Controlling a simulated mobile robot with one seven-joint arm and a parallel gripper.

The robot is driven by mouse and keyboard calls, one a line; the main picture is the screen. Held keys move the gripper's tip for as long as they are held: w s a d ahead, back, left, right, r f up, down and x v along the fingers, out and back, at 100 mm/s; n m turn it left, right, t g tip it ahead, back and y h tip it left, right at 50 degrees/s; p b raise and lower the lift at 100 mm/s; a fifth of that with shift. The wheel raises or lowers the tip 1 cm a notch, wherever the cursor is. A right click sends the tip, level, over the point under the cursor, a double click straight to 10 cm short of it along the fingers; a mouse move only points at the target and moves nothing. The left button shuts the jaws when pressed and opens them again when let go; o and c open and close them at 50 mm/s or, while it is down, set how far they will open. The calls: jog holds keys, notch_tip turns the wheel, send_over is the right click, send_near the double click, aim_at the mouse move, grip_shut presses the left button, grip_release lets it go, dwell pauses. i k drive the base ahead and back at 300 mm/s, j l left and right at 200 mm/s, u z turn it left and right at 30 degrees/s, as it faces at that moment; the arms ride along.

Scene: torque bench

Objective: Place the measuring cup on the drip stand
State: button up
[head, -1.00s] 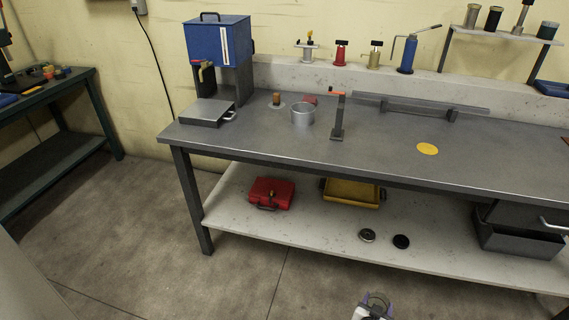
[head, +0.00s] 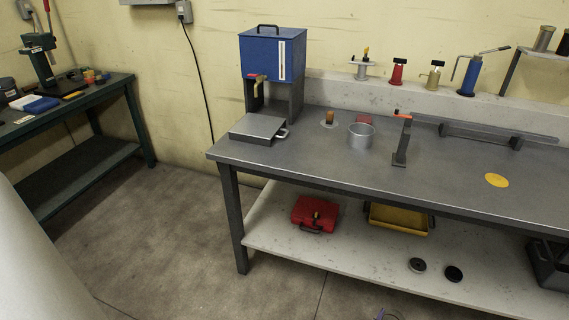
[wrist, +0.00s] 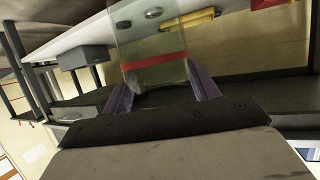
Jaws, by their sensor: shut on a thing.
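The clear measuring cup (wrist: 150,45) with a red band shows in the wrist view. My gripper (wrist: 161,86) is shut on it, with a purple finger on each side. In the head view only a purple sliver of the gripper shows at the bottom edge, and the cup is out of view there. A blue tank (head: 268,58) with a tap stands on a dark grey frame (head: 289,102) at the bench's left end. A flat grey tray (head: 256,128) with a handle lies in front of it. I cannot tell which part is called the drip stand.
On the bench (head: 330,164) stand a grey pot (head: 361,136), a small amber item (head: 329,118), a dark post with an orange top (head: 401,140) and a yellow disc (head: 496,180). A red case (head: 314,213) sits on the lower shelf. Floor in front is clear.

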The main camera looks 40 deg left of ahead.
aim_at(258, 126)
jog(key=j, duration=1.8)
